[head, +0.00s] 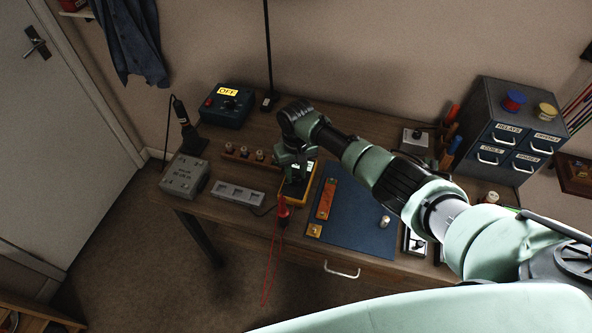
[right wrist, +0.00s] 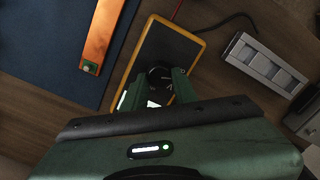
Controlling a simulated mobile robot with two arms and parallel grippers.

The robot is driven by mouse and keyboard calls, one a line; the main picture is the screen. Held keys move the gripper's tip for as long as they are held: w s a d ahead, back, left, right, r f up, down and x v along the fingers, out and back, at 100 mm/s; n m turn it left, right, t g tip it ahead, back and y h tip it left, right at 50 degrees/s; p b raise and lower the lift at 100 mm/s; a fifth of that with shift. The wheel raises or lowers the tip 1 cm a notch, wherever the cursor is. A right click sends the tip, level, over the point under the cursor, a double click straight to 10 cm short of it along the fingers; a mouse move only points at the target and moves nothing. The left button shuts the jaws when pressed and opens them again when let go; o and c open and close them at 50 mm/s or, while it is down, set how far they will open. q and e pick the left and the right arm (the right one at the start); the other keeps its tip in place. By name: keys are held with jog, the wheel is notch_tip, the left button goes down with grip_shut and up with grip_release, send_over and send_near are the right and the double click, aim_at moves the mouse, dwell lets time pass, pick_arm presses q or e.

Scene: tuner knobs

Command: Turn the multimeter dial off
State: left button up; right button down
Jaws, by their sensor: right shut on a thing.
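The multimeter (head: 289,201) is a dark, yellow-edged box on the wooden desk. It also shows in the right wrist view (right wrist: 175,48), lying flat with its black round dial (right wrist: 160,75) on its face. My right gripper (head: 297,174) reaches down over the multimeter from above. In the right wrist view its two green fingers (right wrist: 160,86) are on either side of the dial and shut on it. The fingers and palm hide part of the dial and most of its markings. A lit display patch (right wrist: 154,103) shows between the fingers. My left gripper is out of view.
A blue mat (head: 350,222) with an orange strip (head: 326,199) lies right of the multimeter. A grey slotted tray (head: 238,194) lies to its left. A red probe (head: 283,210) hangs at the front edge. A blue box (head: 226,106) with an "OFF" sign stands behind.

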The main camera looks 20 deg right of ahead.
jog(key=shift+s+d+f+n, duration=0.15)
jog(key=shift+s+f+n, duration=0.05)
jog(key=shift+n, duration=0.6)
jog(key=c, duration=1.1)
grip_release()
jog(key=shift+w+d, duration=0.1)
jog(key=shift+d, duration=0.1)
jog(key=r, duration=0.4)
jog(key=r+b, duration=0.1)
jog(key=r, duration=0.2)
jog(key=shift+w+d+r, duration=0.2)
jog(key=shift+r, duration=0.2)
